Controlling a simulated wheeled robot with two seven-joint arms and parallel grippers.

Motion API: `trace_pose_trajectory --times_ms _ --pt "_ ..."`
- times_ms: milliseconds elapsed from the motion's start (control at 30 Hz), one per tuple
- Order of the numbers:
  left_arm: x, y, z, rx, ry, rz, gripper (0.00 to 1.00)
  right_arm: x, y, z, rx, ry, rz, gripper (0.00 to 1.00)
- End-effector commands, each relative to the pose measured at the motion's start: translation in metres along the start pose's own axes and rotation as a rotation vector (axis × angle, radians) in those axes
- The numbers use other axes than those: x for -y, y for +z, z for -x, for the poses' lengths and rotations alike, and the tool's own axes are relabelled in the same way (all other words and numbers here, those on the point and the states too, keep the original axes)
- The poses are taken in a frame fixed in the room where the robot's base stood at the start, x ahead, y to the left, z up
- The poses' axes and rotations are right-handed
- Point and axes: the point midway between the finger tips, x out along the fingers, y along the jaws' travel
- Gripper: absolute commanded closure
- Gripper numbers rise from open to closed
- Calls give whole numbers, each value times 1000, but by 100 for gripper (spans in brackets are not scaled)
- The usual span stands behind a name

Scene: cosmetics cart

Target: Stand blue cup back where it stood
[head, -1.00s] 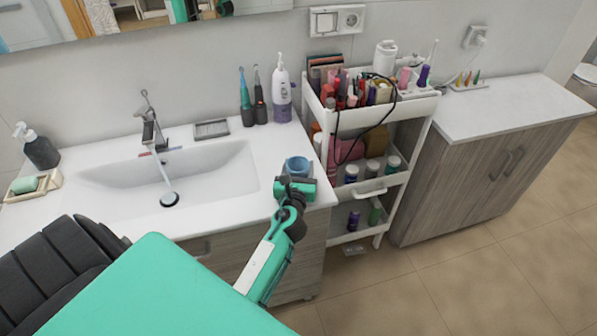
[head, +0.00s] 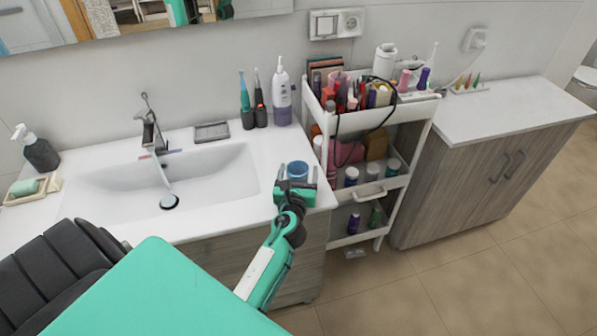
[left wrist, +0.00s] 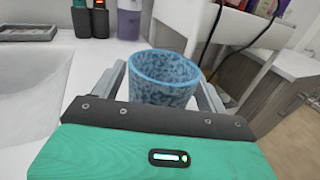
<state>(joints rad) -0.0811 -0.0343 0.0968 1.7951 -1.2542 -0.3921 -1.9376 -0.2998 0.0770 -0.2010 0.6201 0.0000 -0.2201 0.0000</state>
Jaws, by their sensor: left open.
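The blue cup (head: 298,170) stands upright on the white counter, right of the sink and near the counter's right end. In the left wrist view the cup (left wrist: 164,78) shows its open rim and speckled blue wall. The cup's base is hidden behind the gripper body. My right gripper is not in view.
The sink (head: 165,185) with running water lies to the left. Toothbrushes (head: 247,105) and a pump bottle (head: 282,95) stand behind the cup. A loaded white cart (head: 395,112) stands close on the right, beyond the counter edge. Counter around the cup is clear.

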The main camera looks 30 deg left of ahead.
Motion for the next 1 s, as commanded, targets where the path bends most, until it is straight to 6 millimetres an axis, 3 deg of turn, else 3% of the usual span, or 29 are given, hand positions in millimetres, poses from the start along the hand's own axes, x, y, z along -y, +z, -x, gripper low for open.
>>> trace_pose_trajectory --times_ms 500,700,1000 --pt "0 -4 96 -4 0 -1 25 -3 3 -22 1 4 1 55" --pt "0 -2 112 -1 0 -1 25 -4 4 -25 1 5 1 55" --pt "0 -1 114 -1 0 -1 25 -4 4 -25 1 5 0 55"
